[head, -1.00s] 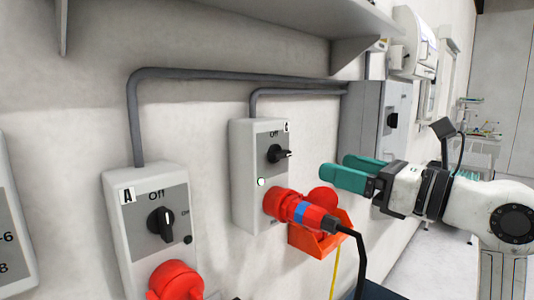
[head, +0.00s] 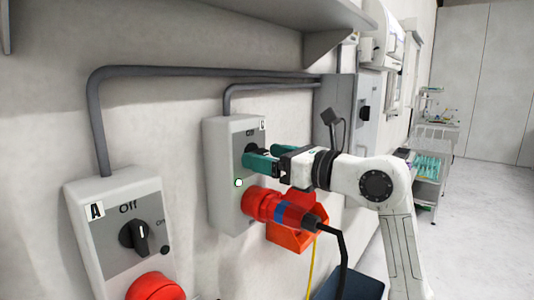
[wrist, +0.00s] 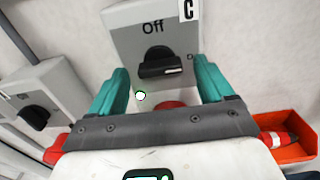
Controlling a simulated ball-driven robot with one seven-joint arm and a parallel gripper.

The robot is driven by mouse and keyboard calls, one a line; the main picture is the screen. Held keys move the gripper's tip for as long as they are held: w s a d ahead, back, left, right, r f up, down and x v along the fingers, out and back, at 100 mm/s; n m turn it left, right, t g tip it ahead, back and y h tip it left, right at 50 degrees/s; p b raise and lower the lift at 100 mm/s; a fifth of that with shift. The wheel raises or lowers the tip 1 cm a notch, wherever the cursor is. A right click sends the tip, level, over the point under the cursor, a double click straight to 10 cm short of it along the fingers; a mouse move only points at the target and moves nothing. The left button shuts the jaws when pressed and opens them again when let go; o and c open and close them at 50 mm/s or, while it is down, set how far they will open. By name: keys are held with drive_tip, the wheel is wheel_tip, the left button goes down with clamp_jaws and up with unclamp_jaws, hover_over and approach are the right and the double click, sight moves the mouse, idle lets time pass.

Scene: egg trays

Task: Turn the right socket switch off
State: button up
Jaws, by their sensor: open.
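The right socket box (head: 222,150), lettered C, is a grey-white box on the wall. Its black rotary switch (wrist: 158,60) sits below the word "Off" in the wrist view, its white mark toward the right, away from "Off". In the head view my fingers hide most of the switch. My gripper (head: 251,158) has green fingers and is open at the front of the box. In the wrist view the switch shows between and slightly beyond the two fingertips (wrist: 160,78). I cannot tell whether the fingers touch it.
A red plug (head: 265,206) with a black cable sticks out below the switch, close under my gripper. An orange holder (head: 290,238) hangs beside it. Socket box A (head: 85,225) is at the left. A shelf (head: 250,50) juts out above.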

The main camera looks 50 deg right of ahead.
drive_tip(key=shift+w, duration=0.3)
drive_tip(key=shift+c, duration=0.3)
drive_tip(key=c, duration=1)
